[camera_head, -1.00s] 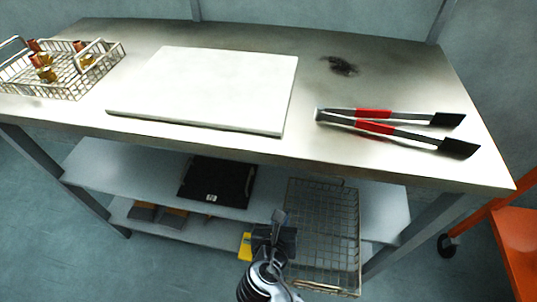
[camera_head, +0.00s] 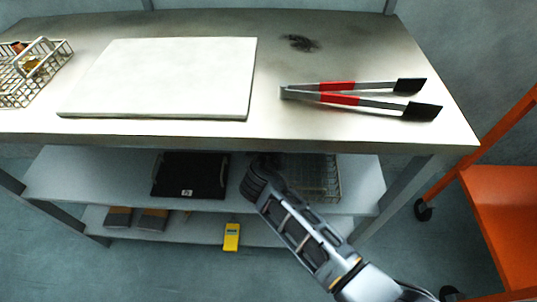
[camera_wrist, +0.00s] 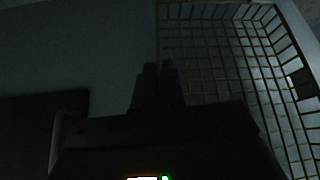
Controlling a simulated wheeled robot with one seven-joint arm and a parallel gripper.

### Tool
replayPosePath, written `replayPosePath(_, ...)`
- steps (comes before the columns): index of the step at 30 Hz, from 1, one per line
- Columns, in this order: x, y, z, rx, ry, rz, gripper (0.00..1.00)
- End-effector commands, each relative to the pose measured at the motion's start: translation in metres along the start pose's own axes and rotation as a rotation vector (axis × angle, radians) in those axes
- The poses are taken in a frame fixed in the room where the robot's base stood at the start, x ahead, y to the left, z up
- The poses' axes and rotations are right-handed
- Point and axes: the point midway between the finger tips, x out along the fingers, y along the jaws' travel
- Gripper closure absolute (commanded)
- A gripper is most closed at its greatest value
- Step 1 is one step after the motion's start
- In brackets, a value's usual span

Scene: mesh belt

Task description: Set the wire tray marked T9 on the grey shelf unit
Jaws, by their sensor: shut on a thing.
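The wire tray (camera_head: 322,178) is under the worktop at the right part of the upper grey shelf (camera_head: 95,172), partly hidden by my arm and the worktop edge. Its mesh fills the right side of the wrist view (camera_wrist: 235,65). No T9 mark is readable. My gripper (camera_head: 262,165) is at the tray's left side in the head view. In the wrist view my gripper's dark fingers (camera_wrist: 157,85) are shut on the tray's left edge. I cannot tell whether the tray rests on the shelf or hangs just above it.
A yellow device (camera_head: 232,237) sits on the lower shelf. Above are a white board (camera_head: 165,75), red-handled tongs (camera_head: 345,98) and another wire basket (camera_head: 35,70). An orange cart (camera_head: 500,215) stands right.

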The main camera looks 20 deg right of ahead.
Motion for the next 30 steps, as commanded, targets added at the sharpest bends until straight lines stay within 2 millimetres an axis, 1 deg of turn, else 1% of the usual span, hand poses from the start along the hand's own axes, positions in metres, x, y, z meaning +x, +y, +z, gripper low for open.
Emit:
replayPosePath(1, 0.006, 0.001, -0.008, -0.003, 0.0, -0.001, 1.0)
replayPosePath(3, 0.012, 0.003, -0.018, -0.002, 0.0, 0.0, 1.0)
replayPosePath(6, 0.017, 0.005, -0.026, -0.001, -0.002, 0.0, 1.0)
replayPosePath(14, 0.018, 0.005, -0.029, 0.0, -0.002, 0.0, 1.0)
replayPosePath(15, 0.018, 0.005, -0.029, 0.0, -0.001, 0.0, 0.89)
replayPosePath(22, 0.018, 0.005, -0.029, 0.0, -0.001, 0.0, 0.67)
replayPosePath(23, 0.018, 0.005, -0.029, 0.0, -0.001, 0.0, 0.65)
replayPosePath(30, 0.017, 0.005, -0.029, 0.0, -0.001, 0.0, 0.65)
